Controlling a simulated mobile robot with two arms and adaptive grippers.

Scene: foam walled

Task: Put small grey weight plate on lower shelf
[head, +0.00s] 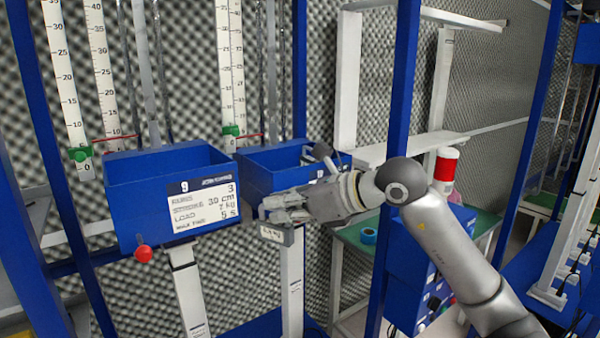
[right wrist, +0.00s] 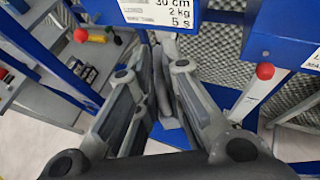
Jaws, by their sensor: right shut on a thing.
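My right gripper (head: 272,213) is in front of the second blue box in the head view. It is shut on a small grey weight plate (head: 277,235) with a weight label on its face, held just below the fingertips. In the right wrist view the fingers (right wrist: 160,70) reach forward, and a narrow grey piece shows between them. My left gripper is not in view. A blue surface (head: 262,326) lies low at the bottom of the head view; I cannot tell whether it is the lower shelf.
A blue box (head: 150,215) with a white label and a red knob (head: 144,254) stands left of the gripper. The second blue box (head: 262,168) is behind it. A blue upright (head: 396,110) stands close to my right arm. A green-topped table (head: 358,252) is further right.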

